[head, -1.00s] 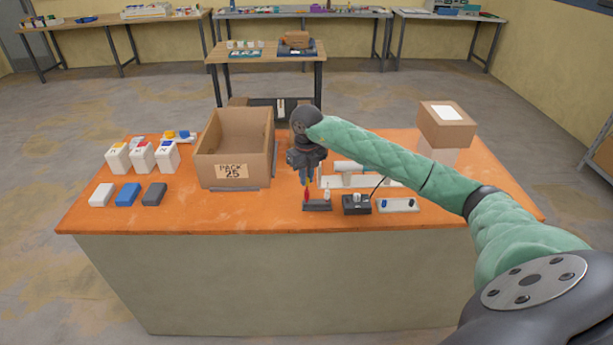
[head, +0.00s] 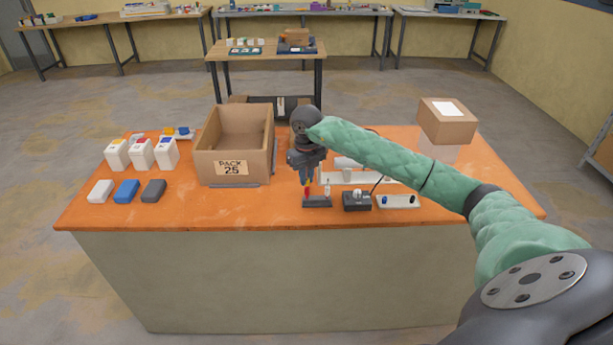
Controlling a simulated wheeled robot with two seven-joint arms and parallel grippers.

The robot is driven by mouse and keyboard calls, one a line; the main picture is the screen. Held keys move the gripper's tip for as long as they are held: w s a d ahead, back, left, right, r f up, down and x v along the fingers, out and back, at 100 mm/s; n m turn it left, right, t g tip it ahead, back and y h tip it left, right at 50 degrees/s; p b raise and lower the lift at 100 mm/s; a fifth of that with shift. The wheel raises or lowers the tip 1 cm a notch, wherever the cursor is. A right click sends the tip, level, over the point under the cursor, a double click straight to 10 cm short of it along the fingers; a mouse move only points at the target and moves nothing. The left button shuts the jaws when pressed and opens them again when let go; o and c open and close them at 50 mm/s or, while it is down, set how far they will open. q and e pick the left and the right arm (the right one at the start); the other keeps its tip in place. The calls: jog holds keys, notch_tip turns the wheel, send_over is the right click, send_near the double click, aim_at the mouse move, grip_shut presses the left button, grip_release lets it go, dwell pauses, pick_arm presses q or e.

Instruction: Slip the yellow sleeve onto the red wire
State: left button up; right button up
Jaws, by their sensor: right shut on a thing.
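My right gripper (head: 307,180) points down over the front middle of the orange table, its fingertips shut. It holds something very small, which I take to be the yellow sleeve; the fingers hide most of it. The red wire (head: 307,192) stands upright in a small dark block (head: 317,202), just below the fingertips. A pale wire (head: 327,190) stands beside it in the same block. I cannot tell whether the sleeve touches the red wire. My left gripper is out of view.
A dark socket box (head: 357,201) with a cable and a white plate (head: 398,201) stand right of the block. An open carton (head: 235,168) stands at left, with white containers (head: 142,154) beyond it. A closed carton (head: 446,125) is at the back right.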

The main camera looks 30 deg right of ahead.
jog(key=o, duration=1.2)
jog(key=shift+r+p, duration=1.2)
jog(key=shift+r, duration=2.6)
jog(key=shift+f, duration=0.1)
